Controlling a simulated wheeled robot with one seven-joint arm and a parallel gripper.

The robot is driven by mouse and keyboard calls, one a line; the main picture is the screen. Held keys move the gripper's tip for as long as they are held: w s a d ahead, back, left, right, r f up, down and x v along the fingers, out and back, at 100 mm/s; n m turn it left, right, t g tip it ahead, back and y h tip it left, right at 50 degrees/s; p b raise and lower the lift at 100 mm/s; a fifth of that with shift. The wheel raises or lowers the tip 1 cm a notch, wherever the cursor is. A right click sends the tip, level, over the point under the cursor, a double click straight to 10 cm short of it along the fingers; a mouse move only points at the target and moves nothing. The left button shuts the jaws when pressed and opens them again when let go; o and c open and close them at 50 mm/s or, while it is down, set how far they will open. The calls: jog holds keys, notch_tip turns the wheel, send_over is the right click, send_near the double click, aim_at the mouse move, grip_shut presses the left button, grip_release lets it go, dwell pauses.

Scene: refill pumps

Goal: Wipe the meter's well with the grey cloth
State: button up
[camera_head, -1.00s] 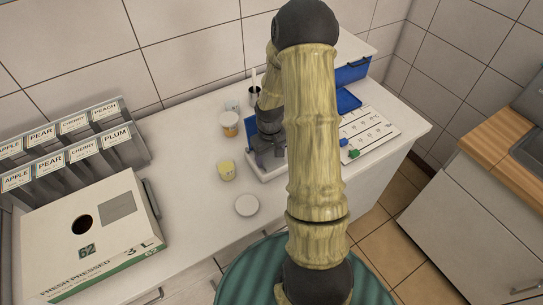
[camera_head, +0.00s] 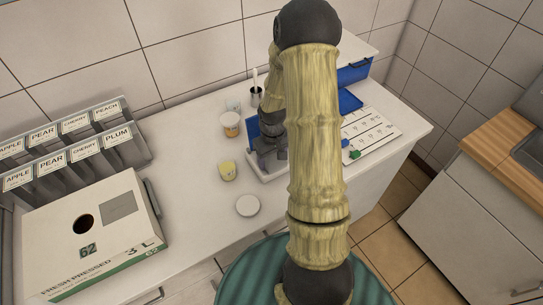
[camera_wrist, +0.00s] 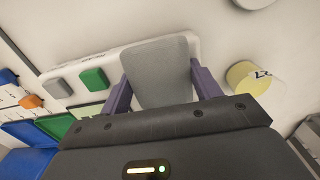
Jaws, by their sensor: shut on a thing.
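The grey cloth (camera_wrist: 160,70) is a flat grey pad between the two purple fingers of my gripper (camera_wrist: 162,88) in the wrist view. The gripper is shut on it. The cloth lies over or just above a white base (camera_wrist: 110,62), which seems to be the meter; whether they touch I cannot tell. In the head view my gripper (camera_head: 270,158) is low over the white meter base (camera_head: 262,174), beside its upright blue part (camera_head: 252,128). The meter's well is hidden by the cloth and gripper.
A yellow-filled cup (camera_head: 227,171) and white lid (camera_head: 247,206) stand close by. An orange-labelled jar (camera_head: 230,124) and dark pot (camera_head: 256,96) are behind. A white board with coloured blocks (camera_head: 372,138) is at right. A juice box (camera_head: 90,235) and labelled rack (camera_head: 70,145) fill the left.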

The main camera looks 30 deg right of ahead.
aim_at(270, 157)
jog(key=shift+w, duration=0.5)
dwell(0.6)
jog(key=shift+r+p, duration=0.15)
jog(key=shift+p, duration=0.15)
notch_tip(270, 157, up, 2)
jog(key=shift+a+r+p, duration=0.1)
jog(key=shift+p, duration=0.8)
jog(key=shift+r+p, duration=2.3)
jog(key=shift+r, duration=0.55)
jog(key=shift+f, duration=0.2)
